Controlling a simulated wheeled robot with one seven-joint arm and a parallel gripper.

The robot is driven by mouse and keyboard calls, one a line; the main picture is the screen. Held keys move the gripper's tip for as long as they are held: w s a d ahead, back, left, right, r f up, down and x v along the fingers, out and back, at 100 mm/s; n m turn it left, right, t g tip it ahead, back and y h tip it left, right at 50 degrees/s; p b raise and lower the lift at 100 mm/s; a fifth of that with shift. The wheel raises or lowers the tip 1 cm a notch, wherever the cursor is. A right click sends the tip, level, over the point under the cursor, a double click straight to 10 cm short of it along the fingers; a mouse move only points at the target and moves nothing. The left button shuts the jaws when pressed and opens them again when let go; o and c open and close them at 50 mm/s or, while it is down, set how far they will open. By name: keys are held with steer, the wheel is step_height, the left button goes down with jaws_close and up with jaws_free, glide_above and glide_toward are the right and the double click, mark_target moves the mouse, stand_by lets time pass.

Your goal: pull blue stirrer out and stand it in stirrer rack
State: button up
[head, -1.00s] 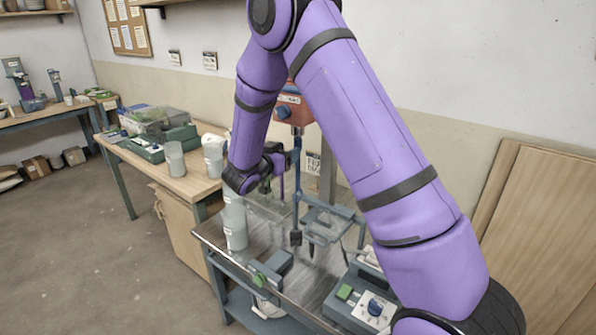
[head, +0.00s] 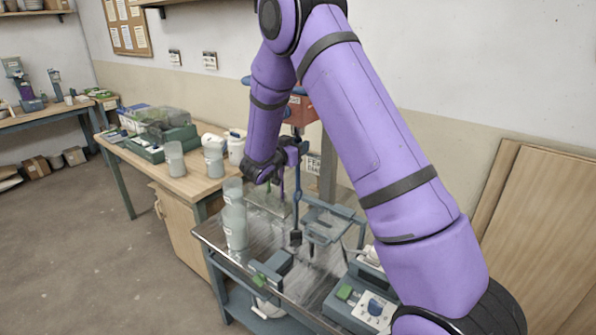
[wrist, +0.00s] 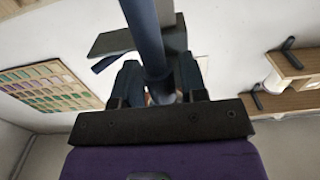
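The blue stirrer (head: 297,205) hangs upright below the orange mixer head (head: 303,110), with a dark paddle at its lower end. My gripper (head: 298,150) is at the upper part of its shaft, just under the mixer head. In the wrist view the blue shaft (wrist: 147,40) runs down between the two dark fingers of my gripper (wrist: 158,85). The fingers look apart, one on each side of the shaft; firm contact is not visible. A grey-blue frame (head: 335,212), perhaps the stirrer rack, stands right of the stirrer.
Stacked pale buckets (head: 235,225) stand at the left of the metal bench. A control box with a dial (head: 374,308) is at the front right. Purple and green upright rods show behind the blue stirrer. A wooden table (head: 185,185) with cups is further left.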

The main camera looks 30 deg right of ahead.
jaws_close()
steer(key=shift+f, duration=1.8)
steer(key=shift+a, duration=0.1)
steer(key=v, duration=1)
steer(key=shift+s+a, duration=0.2)
steer(key=shift+a, duration=0.15)
stand_by(1.2)
